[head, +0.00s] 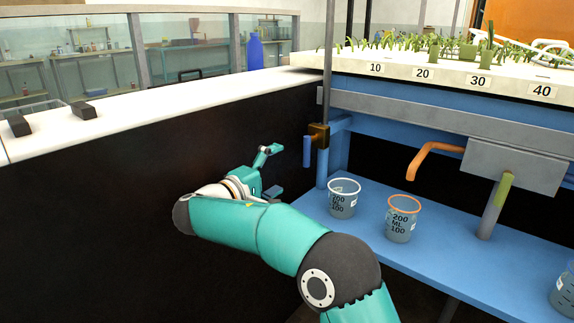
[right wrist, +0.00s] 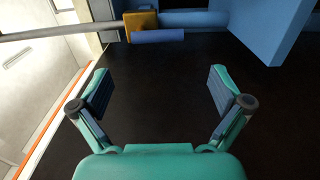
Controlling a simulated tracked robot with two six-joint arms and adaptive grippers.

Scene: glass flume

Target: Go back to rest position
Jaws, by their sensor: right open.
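My right gripper (head: 272,170) is at the middle of the head view, at the end of my teal right arm, in front of the dark side panel below the white counter. It is open, and nothing shows between its fingers. In the right wrist view its two fingers (right wrist: 161,92) stand wide apart over a dark surface. A brass valve body with a blue handle (head: 307,150) sits just right of the gripper, apart from it; the blue handle also shows above the fingers in the right wrist view (right wrist: 158,36). My left gripper is in neither view.
A white-rimmed beaker (head: 343,200) and an orange-rimmed beaker (head: 402,222) stand on the blue shelf (head: 450,262), right of my arm. Another beaker (head: 564,292) is at the right edge. An orange spout (head: 432,154) overhangs the shelf.

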